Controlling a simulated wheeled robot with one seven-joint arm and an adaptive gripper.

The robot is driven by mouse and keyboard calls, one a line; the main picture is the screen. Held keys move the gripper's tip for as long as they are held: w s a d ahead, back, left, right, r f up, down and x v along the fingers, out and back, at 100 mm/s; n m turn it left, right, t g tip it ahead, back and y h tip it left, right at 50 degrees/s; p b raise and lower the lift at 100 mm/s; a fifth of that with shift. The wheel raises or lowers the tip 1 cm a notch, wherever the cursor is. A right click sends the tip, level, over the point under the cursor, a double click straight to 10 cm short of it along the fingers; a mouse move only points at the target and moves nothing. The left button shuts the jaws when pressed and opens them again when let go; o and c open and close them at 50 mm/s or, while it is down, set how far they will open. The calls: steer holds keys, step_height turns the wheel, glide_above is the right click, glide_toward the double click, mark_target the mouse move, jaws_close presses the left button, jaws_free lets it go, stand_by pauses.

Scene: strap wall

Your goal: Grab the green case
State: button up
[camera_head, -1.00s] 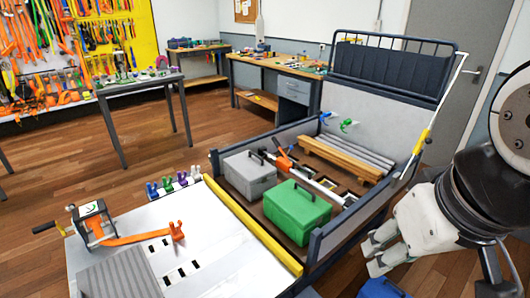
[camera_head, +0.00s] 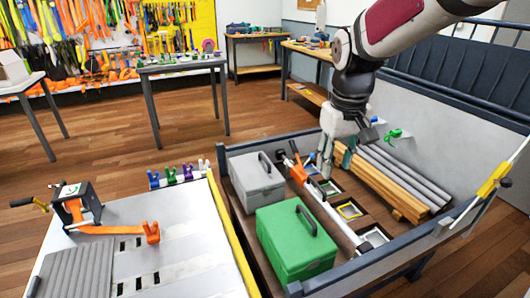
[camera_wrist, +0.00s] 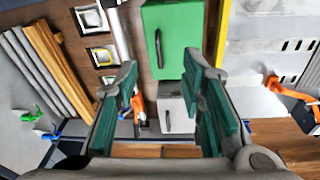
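The green case (camera_head: 296,240) sits in the near part of the dark-walled cart bed, with a dark handle on its lid. In the wrist view the green case (camera_wrist: 172,42) is at the top centre, beyond the fingertips. My gripper (camera_head: 325,170) hangs over the bed, behind and right of the green case, apart from it. In the wrist view my gripper (camera_wrist: 165,85) has its two green-padded fingers spread wide, with nothing held between them. The grey case (camera_head: 256,180) stands just behind the green case; it also shows between my fingers in the wrist view (camera_wrist: 174,108), lower down.
Wooden beams (camera_head: 380,185) and grey pipes (camera_head: 405,175) lie at the bed's right. An orange-handled tool (camera_head: 298,172) lies beside the grey case. The bed's walls (camera_head: 340,280) surround the load. A white bench (camera_head: 170,250) with an orange strap winch (camera_head: 85,210) stands left.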

steer(key=n+g+b, duration=0.1)
steer(key=g+b, duration=0.1)
steer(key=b, duration=0.2)
glide_above(307, 214)
step_height(307, 214, down, 17)
step_height(307, 214, down, 9)
steer(key=shift+d+r+b, duration=0.1)
steer(key=shift+d+b, duration=0.05)
steer(key=shift+b, duration=0.15)
steer(key=shift+a+f+b, duration=0.2)
steer(key=shift+f+b, duration=0.25)
steer(key=shift+f, duration=2.55)
jaws_close()
steer(key=shift+r, duration=0.1)
